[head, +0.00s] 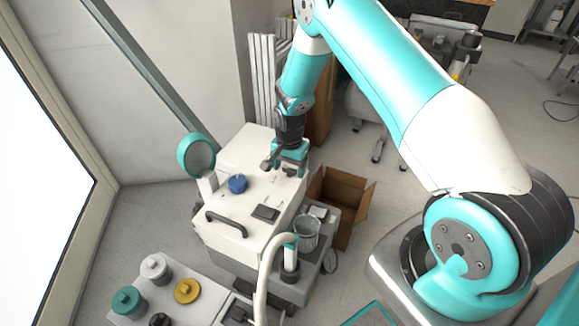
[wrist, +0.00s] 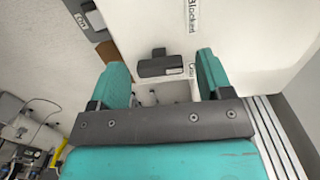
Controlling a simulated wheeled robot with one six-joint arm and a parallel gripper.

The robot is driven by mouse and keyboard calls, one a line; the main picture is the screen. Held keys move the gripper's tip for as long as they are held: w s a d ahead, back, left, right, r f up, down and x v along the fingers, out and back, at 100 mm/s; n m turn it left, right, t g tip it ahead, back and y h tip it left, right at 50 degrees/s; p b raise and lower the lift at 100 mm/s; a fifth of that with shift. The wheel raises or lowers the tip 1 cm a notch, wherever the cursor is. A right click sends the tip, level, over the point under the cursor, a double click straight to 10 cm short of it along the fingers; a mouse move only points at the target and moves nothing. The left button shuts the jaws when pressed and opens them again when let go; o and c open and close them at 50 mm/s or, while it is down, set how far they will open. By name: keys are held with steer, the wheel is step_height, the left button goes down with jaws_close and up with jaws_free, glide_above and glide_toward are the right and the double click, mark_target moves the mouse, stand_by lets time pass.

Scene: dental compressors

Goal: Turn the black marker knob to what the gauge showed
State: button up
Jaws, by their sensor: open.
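A black knob (head: 159,319) sits on a light panel at the lower left of the head view, cut by the frame's bottom edge; its marker cannot be read. A round teal-rimmed gauge-like disc (head: 197,155) stands on the white machine (head: 222,215); no reading is legible on it. My gripper (head: 289,160) is over the far right edge of the machine's top, well away from the black knob. In the wrist view my gripper (wrist: 162,76) is open, with its two teal fingers apart. A small black block with a label (wrist: 165,65) shows between and beyond them.
The light panel (head: 200,317) also carries white (head: 153,267), teal (head: 127,301) and yellow (head: 187,291) knobs. A blue knob (head: 238,183) and a black handle (head: 227,224) are on the machine. A pale curved hose (head: 264,265) rises in front. An open cardboard box (head: 343,205) stands right.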

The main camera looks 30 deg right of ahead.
steer(key=shift+c, duration=0.4)
steer(key=c, duration=0.8)
steer(key=shift+c, duration=0.2)
steer(key=shift+n, duration=0.3)
steer(key=n+p, duration=0.1)
steer(key=n, duration=0.2)
steer(key=shift+n, duration=0.3)
steer(key=shift+n+p, duration=0.45)
steer(key=shift+n, duration=1.85)
